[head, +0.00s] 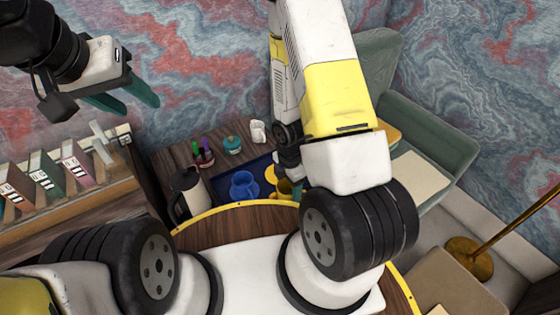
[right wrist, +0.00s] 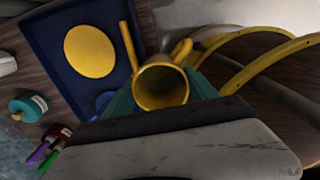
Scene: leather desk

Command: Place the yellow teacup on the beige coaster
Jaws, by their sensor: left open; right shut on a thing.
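The yellow teacup (right wrist: 161,88) is between the green fingers of my right gripper (right wrist: 162,96) in the right wrist view, its mouth facing the camera and a handle at its upper right. My right gripper (head: 289,162) is shut on it, low over the right part of the blue tray in the head view; the cup (head: 285,187) is partly hidden there. A flat round yellowish disc (right wrist: 90,51) lies on the tray beside the cup; it also shows in the head view (head: 270,175). I cannot tell that it is the beige coaster. My left gripper (head: 122,96) is open and empty, upper left.
The blue tray (right wrist: 62,33) also holds a blue cup (head: 243,184). A kettle (head: 188,190), coloured pens (head: 203,152), a teal jar (head: 232,144) and a white object (head: 257,131) stand around it. Binders (head: 45,175) are at left; a green armchair (head: 425,120) is at right.

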